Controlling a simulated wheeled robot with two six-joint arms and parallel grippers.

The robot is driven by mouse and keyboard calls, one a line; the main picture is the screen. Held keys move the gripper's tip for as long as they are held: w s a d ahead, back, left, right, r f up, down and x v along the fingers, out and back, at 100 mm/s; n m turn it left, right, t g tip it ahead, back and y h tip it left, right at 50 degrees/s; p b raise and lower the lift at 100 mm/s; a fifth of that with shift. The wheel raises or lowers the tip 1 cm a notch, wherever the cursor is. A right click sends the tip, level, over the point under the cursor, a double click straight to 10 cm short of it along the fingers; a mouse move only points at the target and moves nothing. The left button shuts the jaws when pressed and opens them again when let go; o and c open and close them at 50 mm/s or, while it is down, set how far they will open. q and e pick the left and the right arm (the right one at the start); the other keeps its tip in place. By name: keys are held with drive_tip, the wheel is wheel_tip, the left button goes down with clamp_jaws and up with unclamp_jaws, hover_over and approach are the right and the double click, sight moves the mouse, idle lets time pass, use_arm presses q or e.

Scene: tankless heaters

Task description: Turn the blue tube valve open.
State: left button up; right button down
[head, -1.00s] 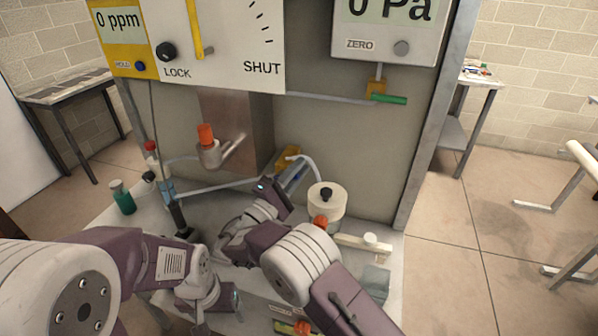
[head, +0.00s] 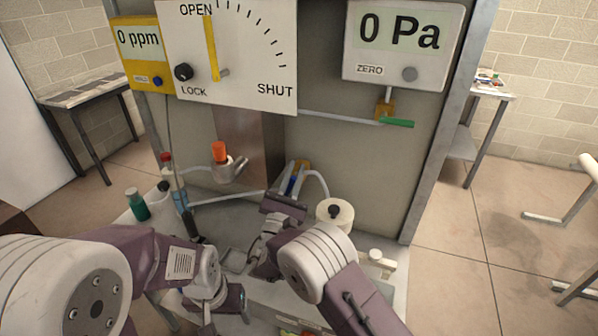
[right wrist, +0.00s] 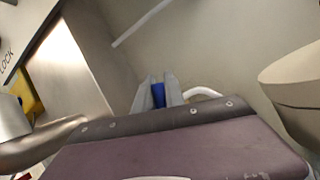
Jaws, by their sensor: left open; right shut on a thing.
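The blue valve handle (head: 292,184) sits on a yellow valve body (head: 301,168) low on the grey panel, with a white tube curving off to its right. My right gripper (head: 294,183) reaches up to it from below and is shut on it. In the right wrist view the blue handle (right wrist: 158,95) shows between the two grey fingers (right wrist: 158,92), and my purple gripper body hides what lies below. My left gripper (head: 238,302) is low in the head view, away from the valve, and is open; its fingertips are hard to make out.
An orange-capped fitting (head: 220,155) is to the left. A green-handled valve (head: 397,123) sits higher on the panel. A dial board (head: 245,75) has its yellow pointer near OPEN. A green bottle (head: 137,204) stands far left.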

drive_tip(key=shift+w+a+r+n+y+p, duration=0.1)
drive_tip(key=shift+a+r+n+y+p, duration=0.15)
drive_tip(key=shift+n+y, duration=0.55)
drive_tip(key=shift+w+a+r+n+y+p, duration=0.1)
drive_tip(key=shift+a+n+y+p, duration=0.2)
drive_tip(key=shift+n, duration=0.9)
drive_tip(key=c, duration=1.6)
unclamp_jaws()
drive_tip(key=shift+c, duration=0.2)
drive_tip(key=shift+o, duration=1.2)
drive_tip(key=shift+f, duration=0.2)
drive_tip(key=shift+a, duration=0.1)
